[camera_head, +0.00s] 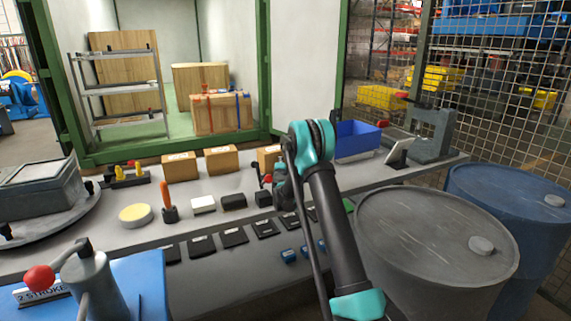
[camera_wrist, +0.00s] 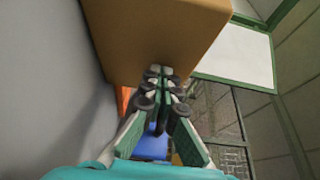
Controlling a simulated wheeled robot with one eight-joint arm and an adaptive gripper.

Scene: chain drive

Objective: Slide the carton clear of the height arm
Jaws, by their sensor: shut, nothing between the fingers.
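A brown carton (camera_head: 267,155) stands on the grey bench, the rightmost of a row of three, partly hidden behind my arm. Just in front of it is a small dark fixture with red parts (camera_head: 266,180); I cannot tell whether this is the height arm. In the wrist view a carton (camera_wrist: 150,35) fills the upper middle, close ahead of my gripper (camera_wrist: 167,74). The fingers are shut and empty, with their tips at or very near the carton's lower edge. I cannot tell whether they touch it. An orange strip (camera_wrist: 122,98) shows left of the fingers.
Two more cartons (camera_head: 180,166) (camera_head: 221,160) stand to the left along the bench. A blue bin (camera_head: 357,140), a tablet stand (camera_head: 399,151) and a grey press (camera_head: 432,132) stand to the right. Dark blocks and an orange-handled tool (camera_head: 167,200) are in front. Drums (camera_head: 436,235) border the right side.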

